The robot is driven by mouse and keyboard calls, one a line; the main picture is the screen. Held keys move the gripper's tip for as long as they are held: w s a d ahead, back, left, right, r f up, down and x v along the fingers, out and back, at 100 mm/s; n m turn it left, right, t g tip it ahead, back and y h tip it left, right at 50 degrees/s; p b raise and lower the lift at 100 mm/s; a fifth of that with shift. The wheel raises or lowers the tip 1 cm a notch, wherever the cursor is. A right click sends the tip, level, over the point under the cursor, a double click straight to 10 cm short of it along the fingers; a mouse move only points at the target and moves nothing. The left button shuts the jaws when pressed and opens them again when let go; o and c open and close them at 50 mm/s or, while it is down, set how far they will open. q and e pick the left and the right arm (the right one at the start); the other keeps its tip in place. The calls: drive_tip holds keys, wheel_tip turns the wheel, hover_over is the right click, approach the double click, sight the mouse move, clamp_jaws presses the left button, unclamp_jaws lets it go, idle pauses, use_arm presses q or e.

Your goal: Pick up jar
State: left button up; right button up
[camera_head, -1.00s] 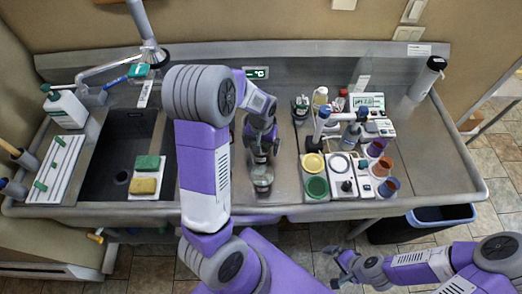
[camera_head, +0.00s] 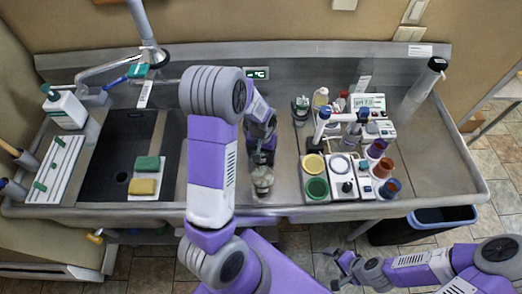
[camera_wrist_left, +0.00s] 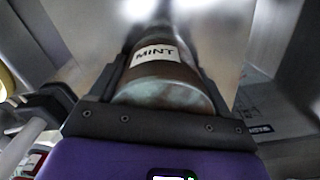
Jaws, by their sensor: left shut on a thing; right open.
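The jar (camera_head: 263,182) stands out near the front edge of the counter in the head view, at the end of my left arm. In the left wrist view the jar (camera_wrist_left: 165,88) has a white label reading MINT and greenish contents. My left gripper (camera_head: 262,160) is shut on the jar, with dark fingers on both sides of it. The head view does not clearly show whether the jar touches the counter. My right gripper (camera_head: 341,268) is open and empty, low at the right, in front of the counter and apart from it.
The sink (camera_head: 108,165) with sponges (camera_head: 145,175) is at the left. A blue bin (camera_head: 440,217) stands below.

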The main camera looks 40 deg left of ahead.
use_arm(q)
drive_tip(key=r, duration=0.3)
drive_tip(key=r+p, duration=0.1)
drive_tip(key=r, duration=0.6)
drive_tip(key=shift+w+a, duration=0.2)
drive_tip(key=shift+w, duration=0.05)
drive_tip(key=w+a+f+n+p, duration=0.1)
drive_tip(key=w+a+n+p, duration=0.5)
drive_tip(key=w+a+p, duration=0.35)
drive_tip(key=shift+w+f+b, duration=0.25)
drive_tip(key=shift+f+b, duration=0.5)
drive_tip(key=shift+f, duration=0.2)
drive_tip(key=shift+w+f+b, duration=0.2)
drive_tip(key=shift+f+b, duration=0.5)
drive_tip(key=shift+f, duration=0.25)
drive_tip(key=shift+w+f+b, duration=0.25)
drive_tip(key=shift+f+b, duration=0.5)
drive_tip(key=shift+f, duration=0.2)
drive_tip(key=shift+f+b, duration=1.1)
drive_tip(key=shift+d, duration=0.1)
